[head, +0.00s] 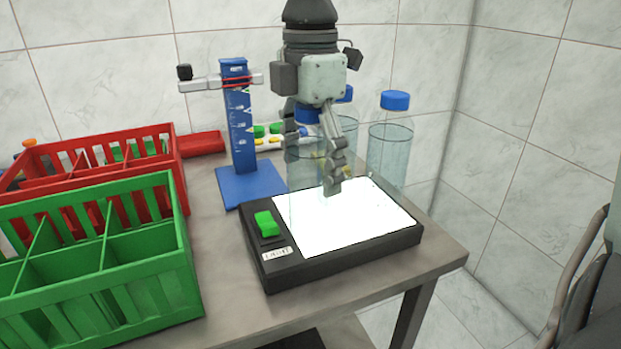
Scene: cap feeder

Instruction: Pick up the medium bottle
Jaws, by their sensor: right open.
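My right gripper (312,160) comes down from above over the back of the lit pad, its fingers apart. A clear bottle with a blue cap (307,115) is between or just behind the fingers, partly hidden by them. A second blue cap (344,94) shows behind the gripper, its bottle mostly covered. A third clear bottle with a blue cap (395,100) stands to the right, apart from the gripper. Which one is the medium bottle I cannot tell for sure. Contact between fingers and bottle cannot be made out. My left gripper is not in view.
A black light box (340,262) with a white top and green switch (266,223) is at the table's front right. A blue stand (240,120) is left of the gripper. Green (110,262) and red (175,168) crates fill the left. Tiled walls are close behind.

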